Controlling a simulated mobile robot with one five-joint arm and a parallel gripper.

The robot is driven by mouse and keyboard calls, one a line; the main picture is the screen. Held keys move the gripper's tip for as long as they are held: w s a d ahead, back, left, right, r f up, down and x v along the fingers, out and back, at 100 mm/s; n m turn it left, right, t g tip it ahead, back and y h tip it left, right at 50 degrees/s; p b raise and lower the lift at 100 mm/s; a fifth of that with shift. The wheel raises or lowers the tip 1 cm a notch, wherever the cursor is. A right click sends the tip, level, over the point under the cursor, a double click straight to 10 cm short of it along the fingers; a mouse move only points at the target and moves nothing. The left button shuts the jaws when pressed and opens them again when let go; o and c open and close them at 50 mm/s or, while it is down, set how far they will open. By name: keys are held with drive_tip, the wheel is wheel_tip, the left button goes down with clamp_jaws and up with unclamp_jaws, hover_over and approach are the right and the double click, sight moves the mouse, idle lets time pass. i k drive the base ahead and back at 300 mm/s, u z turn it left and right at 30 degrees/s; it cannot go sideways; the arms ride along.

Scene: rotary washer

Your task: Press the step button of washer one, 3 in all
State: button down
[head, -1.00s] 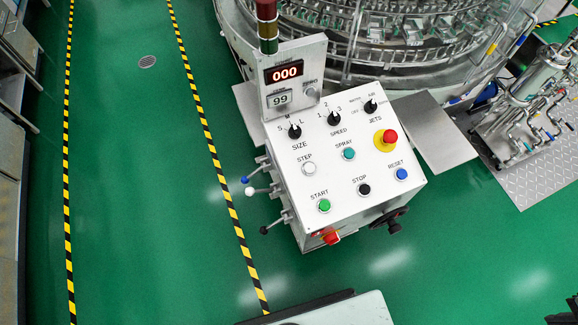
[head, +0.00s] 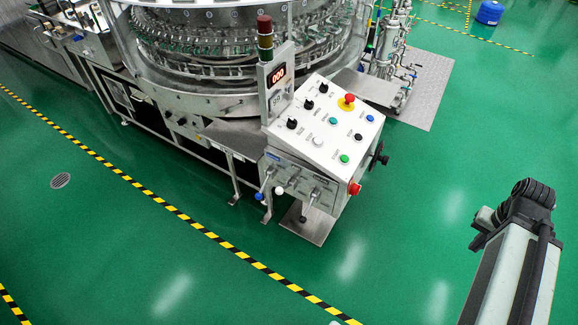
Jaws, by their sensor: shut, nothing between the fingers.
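Washer one's console (head: 310,135) stands left of my arm, with a sloping white panel. The step button (head: 317,141) is the white round one near the panel's left side. The green start button (head: 344,158) is to its lower right and the teal spray button (head: 333,121) to its upper right. A red display (head: 278,75) above the panel reads 000. Part of my arm, grey with a dark joint, shows at the lower right, well apart from the console. I cannot make out my gripper's fingers.
The round washer (head: 220,50) stands behind the console. A red emergency button (head: 347,100) tops the panel. Levers (head: 279,190) and a red knob (head: 354,188) stick out of the console. The green floor in front is clear, crossed by yellow-black tape (head: 200,229).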

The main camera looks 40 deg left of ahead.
sight(317, 141)
drive_tip(key=u, duration=0.05)
drive_tip(key=k, duration=0.35)
drive_tip(key=u, duration=2.15)
drive_tip(key=i, duration=1.05)
